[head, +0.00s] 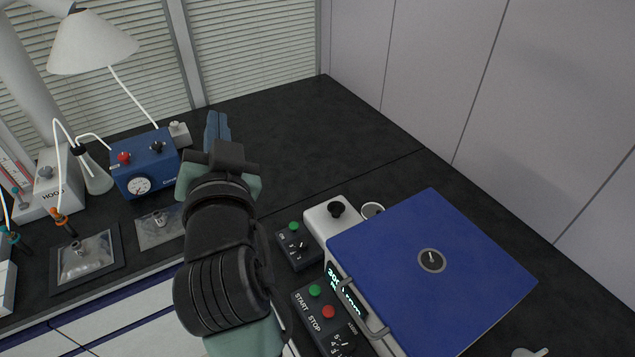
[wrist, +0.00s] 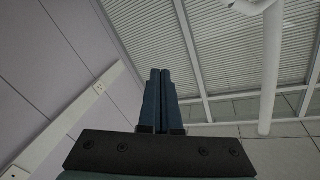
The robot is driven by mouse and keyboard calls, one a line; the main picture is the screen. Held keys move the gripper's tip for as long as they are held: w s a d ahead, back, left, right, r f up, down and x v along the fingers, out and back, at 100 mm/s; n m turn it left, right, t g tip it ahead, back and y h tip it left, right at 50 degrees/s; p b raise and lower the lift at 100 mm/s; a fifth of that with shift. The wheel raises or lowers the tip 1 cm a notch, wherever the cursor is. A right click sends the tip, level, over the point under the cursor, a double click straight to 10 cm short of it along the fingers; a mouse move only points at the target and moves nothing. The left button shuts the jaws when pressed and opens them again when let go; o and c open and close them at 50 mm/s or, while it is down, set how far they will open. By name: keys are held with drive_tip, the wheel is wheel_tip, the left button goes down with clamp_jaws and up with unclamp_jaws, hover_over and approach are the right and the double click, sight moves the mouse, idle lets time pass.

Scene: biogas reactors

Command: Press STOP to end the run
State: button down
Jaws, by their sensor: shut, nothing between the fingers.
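The red STOP button (head: 328,312) sits on a dark control box (head: 305,303) at the lower middle of the head view, beside a green START button (head: 315,290). Both labels are readable. A dial is on the same box, nearer the bottom edge. My gripper (head: 217,122) is up and to the left of the STOP button, raised over the bench and pointing away from it. In the wrist view, its two blue fingers (wrist: 160,88) are together with nothing between them. The STOP button is not in the wrist view.
A device with a large blue lid (head: 430,275) stands right of the control box. Another small box with a green button (head: 294,226) is behind it. A blue pump (head: 145,165), flask (head: 95,175) and lamp-like hood (head: 92,42) are at left. The back bench (head: 290,130) is clear.

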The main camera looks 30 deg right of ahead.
drive_tip(key=s+d+f+m+g+h+p, duration=0.1)
drive_tip(key=d+f+m+g+p, duration=0.25)
drive_tip(key=f, duration=0.55)
drive_tip(key=m+g+p, duration=0.5)
drive_tip(key=m+g, duration=0.3)
drive_tip(key=g, duration=0.1)
hover_over(325, 315)
wheel_tip(325, 315, down, 20)
drive_tip(key=r, duration=0.1)
drive_tip(key=shift+s+f+h, duration=0.1)
drive_tip(key=shift+f+h, duration=0.15)
drive_tip(key=shift+h, duration=0.05)
drive_tip(key=shift+f+b, duration=0.1)
drive_tip(key=shift+b, duration=0.2)
wheel_tip(325, 315, down, 8)
drive_tip(key=b, duration=0.7)
drive_tip(key=shift+f, duration=0.25)
drive_tip(key=shift+f, duration=0.1)
drive_tip(key=shift+f+b, duration=0.35)
drive_tip(key=shift+b, duration=0.3)
